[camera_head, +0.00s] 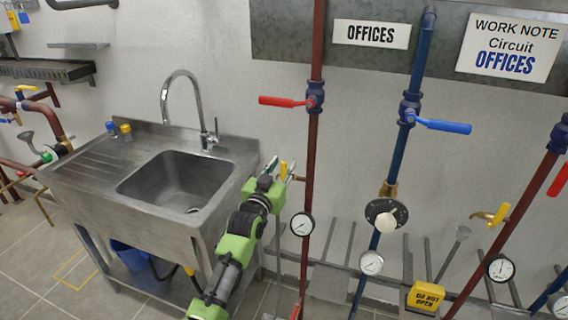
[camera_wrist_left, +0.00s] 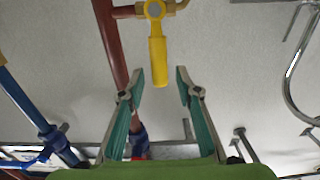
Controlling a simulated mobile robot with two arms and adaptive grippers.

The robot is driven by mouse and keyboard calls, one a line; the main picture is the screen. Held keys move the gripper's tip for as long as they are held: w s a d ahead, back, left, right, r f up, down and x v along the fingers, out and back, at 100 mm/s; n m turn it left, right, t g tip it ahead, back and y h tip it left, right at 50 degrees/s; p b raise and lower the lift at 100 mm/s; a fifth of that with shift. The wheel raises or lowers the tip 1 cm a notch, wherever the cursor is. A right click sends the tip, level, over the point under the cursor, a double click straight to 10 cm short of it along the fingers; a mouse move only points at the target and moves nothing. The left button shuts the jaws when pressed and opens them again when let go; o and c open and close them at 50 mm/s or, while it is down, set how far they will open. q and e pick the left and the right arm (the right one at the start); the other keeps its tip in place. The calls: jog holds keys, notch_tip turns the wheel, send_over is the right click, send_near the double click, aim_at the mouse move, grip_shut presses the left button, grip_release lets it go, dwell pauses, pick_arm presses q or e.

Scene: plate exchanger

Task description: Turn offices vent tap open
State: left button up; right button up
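The vent tap has a yellow handle (camera_wrist_left: 158,60) on a brass body beside the red-brown offices pipe (camera_wrist_left: 112,45). In the head view the handle (camera_head: 284,170) shows small, left of that pipe (camera_head: 313,150) and near the sink's right side. My left gripper (camera_head: 279,168) is open at the tap. In the left wrist view its two green fingers (camera_wrist_left: 160,80) stand apart, with the handle's free end in line with the gap between their tips. I see no clear contact. My right gripper is not in view.
A steel sink (camera_head: 178,180) with a tall faucet stands left of my left arm. A red lever (camera_head: 283,102) sits above on the red-brown pipe, and a blue lever (camera_head: 445,126) on the blue pipe. A pressure gauge (camera_head: 302,224) is just below right. An OFFICES sign (camera_head: 371,33) hangs above.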

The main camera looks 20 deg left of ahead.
pick_arm(q)
jog(key=shift+w, duration=0.6)
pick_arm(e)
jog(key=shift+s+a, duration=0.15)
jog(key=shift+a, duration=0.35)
pick_arm(q)
jog(key=shift+c, duration=0.3)
grip_shut()
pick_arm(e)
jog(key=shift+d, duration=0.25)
